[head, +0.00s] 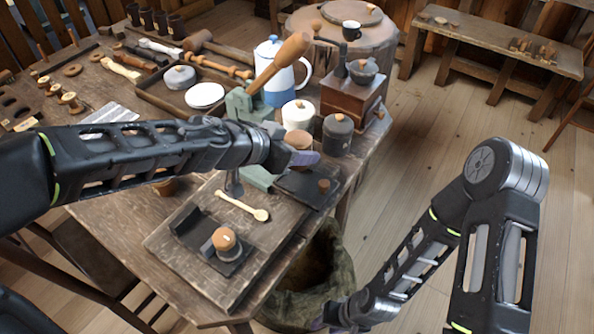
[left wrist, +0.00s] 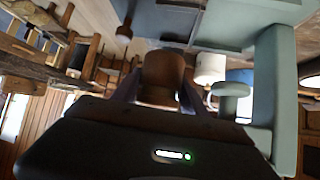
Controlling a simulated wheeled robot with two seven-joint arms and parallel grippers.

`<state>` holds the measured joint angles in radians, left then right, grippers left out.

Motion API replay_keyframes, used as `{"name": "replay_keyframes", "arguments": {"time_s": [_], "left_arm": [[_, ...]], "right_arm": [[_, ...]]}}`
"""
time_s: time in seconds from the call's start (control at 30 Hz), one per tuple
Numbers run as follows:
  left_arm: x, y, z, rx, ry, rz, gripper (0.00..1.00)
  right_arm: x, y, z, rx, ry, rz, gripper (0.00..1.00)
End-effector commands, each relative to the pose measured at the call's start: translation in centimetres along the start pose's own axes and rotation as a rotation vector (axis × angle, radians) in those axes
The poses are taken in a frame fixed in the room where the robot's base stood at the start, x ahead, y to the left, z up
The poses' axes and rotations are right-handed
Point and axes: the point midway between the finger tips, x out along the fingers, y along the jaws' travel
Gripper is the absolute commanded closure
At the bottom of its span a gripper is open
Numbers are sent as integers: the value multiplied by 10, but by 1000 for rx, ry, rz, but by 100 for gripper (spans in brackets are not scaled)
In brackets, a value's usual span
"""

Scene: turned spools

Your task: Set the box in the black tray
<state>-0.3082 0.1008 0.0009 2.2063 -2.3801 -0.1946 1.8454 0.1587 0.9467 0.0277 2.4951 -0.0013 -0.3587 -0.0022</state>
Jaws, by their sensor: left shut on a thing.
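The box, a small round turned wooden piece (head: 299,142), is held in my left gripper (head: 303,158). In the left wrist view the box (left wrist: 162,76) sits between the two purple fingers, which are shut on it. A flat black tray (head: 297,184) lies just below and beside the gripper on the table, partly hidden by the gripper. The box appears to be above the table, apart from the tray. My right gripper (head: 332,318) is low in the head view by the sack, and its fingers are too unclear to judge.
A green vise (head: 247,106), a white lidded jar (head: 297,115) and a dark canister (head: 338,135) stand close behind. A wooden spoon (head: 243,206) lies on a board in front. An open sack (head: 322,262) stands below the table edge.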

Motion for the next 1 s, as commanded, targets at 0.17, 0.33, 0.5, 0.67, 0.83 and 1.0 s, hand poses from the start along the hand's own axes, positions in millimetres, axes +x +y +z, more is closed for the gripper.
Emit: {"name": "replay_keyframes", "arguments": {"time_s": [0.17, 0.33, 0.5, 0.67, 0.83, 1.0], "left_arm": [[4, 0, 6, 0, 1, 0, 96], [3, 0, 5, 0, 1, 0, 96], [8, 0, 12, 0, 1, 0, 96], [23, 0, 31, -1, 1, 0, 96], [33, 0, 44, 0, 1, -1, 96], [31, 0, 42, 0, 1, 0, 96]], "right_arm": [[7, 3, 0, -1, 0, 0, 64], [6, 2, 0, -1, 0, 0, 64], [14, 5, 0, -1, 0, 0, 64], [38, 15, 0, -2, 0, 0, 64], [54, 21, 0, -2, 0, 0, 64], [52, 20, 0, -2, 0, 0, 64]]}}
